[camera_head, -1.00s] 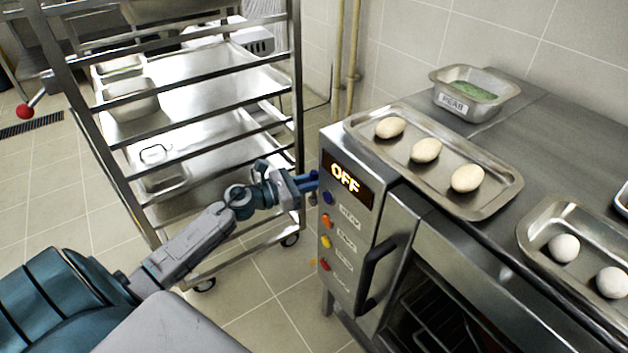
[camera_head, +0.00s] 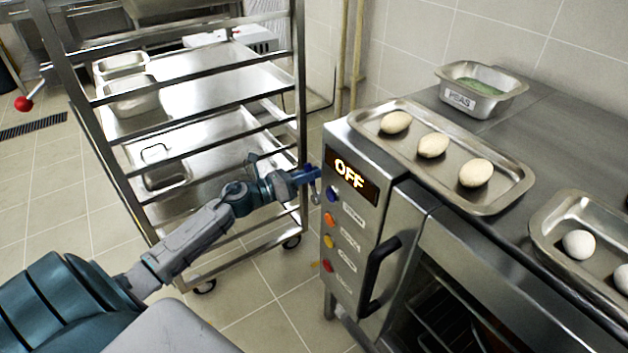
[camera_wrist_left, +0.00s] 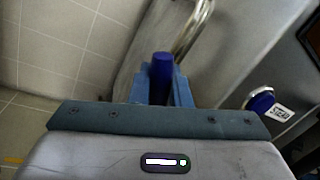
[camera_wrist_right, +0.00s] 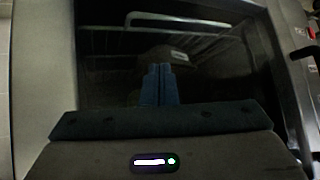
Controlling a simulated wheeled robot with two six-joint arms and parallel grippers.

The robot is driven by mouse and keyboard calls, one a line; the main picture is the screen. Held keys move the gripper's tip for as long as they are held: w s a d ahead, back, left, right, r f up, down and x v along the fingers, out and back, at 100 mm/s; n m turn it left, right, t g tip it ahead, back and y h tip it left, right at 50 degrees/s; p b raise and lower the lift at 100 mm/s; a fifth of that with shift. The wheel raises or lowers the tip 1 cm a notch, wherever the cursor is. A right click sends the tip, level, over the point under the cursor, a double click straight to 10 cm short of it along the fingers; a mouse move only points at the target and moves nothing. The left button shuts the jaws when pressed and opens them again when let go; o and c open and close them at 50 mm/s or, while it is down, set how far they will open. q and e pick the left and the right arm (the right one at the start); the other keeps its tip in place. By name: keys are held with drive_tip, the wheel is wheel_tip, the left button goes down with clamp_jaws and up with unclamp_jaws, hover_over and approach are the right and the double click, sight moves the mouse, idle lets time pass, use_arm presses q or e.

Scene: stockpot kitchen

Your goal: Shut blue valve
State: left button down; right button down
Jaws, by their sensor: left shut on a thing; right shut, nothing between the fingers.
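The blue valve handle (camera_wrist_left: 162,72) shows in the left wrist view as a dark blue rounded bar standing between my left fingers. My left gripper (camera_head: 308,175) is shut on it at the left side of the oven. In the head view the fingers mostly cover the valve, and its turn angle is hard to tell. The oven's display (camera_head: 351,178) reads OFF. My right gripper (camera_wrist_right: 158,84) is shut and empty in front of the dark oven opening, and it is out of the head view.
The oven panel carries a blue button (camera_head: 332,194) and several other coloured buttons close to my left gripper. A black door handle (camera_head: 378,275) sticks out below. A metal rack (camera_head: 300,120) stands close on the left. Trays with pale rolls (camera_head: 432,146) and eggs (camera_head: 578,244) lie on top.

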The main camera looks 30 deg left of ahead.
use_arm(q)
drive_tip(key=w+a+f+n+t+y, duration=0.1)
drive_tip(key=f+n, duration=0.5)
drive_tip(key=n, duration=0.9)
drive_tip(key=a+t+y, duration=0.1)
drive_tip(key=a, duration=0.1)
drive_tip(key=shift+w+a+f+t+y, duration=0.2)
drive_tip(key=shift+w+a+t+y, duration=0.1)
drive_tip(key=shift+a+t+y, duration=0.1)
use_arm(e)
drive_tip(key=shift+w+a+r, duration=0.15)
drive_tip(key=shift+w+a, duration=0.15)
drive_tip(key=shift+a, duration=0.1)
use_arm(q)
drive_tip(key=shift+f, duration=0.1)
use_arm(e)
drive_tip(key=shift+s, duration=0.1)
use_arm(q)
drive_tip(key=c, duration=1.7)
unclamp_jaws()
